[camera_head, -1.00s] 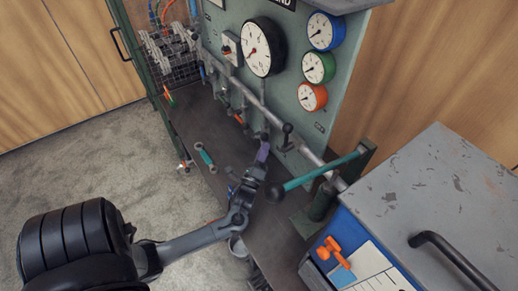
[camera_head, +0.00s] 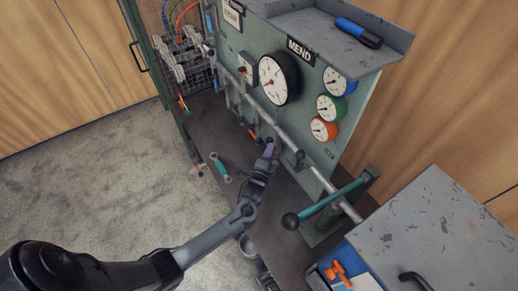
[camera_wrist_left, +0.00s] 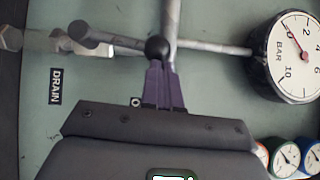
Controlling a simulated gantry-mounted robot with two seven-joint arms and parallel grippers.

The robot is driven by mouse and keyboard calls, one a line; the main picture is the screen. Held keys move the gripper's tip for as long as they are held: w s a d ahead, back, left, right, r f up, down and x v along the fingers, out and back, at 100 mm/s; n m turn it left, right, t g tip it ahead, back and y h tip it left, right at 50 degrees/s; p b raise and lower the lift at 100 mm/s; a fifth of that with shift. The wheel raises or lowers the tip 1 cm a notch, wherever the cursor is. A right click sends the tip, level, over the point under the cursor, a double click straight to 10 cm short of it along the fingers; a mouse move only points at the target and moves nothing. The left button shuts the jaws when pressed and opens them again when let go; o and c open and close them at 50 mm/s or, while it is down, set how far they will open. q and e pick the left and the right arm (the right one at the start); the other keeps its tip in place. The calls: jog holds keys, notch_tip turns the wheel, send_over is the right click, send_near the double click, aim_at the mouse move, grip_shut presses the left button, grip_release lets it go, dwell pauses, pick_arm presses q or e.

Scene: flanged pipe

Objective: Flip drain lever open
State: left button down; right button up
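The DRAIN label (camera_wrist_left: 55,87) is on the green panel (camera_wrist_left: 110,75) in the left wrist view. A black ball knob (camera_wrist_left: 158,48) stands in front of the grey pipework, right at the tips of my left gripper (camera_wrist_left: 162,68). Its purple fingers lie close together and look shut, with the knob beyond the tips rather than between them. Whether they touch it I cannot tell. A grey rod (camera_wrist_left: 95,35) runs left of the knob. In the head view my left gripper (camera_head: 269,150) is at the lower pipework of the panel. My right gripper is not in view.
A teal lever with a black ball (camera_head: 290,221) juts out right of my left gripper. A grey cabinet (camera_head: 440,225) stands at the lower right. Another black knob (camera_head: 300,155) is close beside the gripper. Open carpet (camera_head: 110,180) lies to the left.

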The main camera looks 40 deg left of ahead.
pick_arm(q)
jog(key=shift+w+a+r+p, duration=0.25)
jog(key=shift+a+r+p, duration=0.1)
jog(key=shift+a+r, duration=0.1)
dwell(0.4)
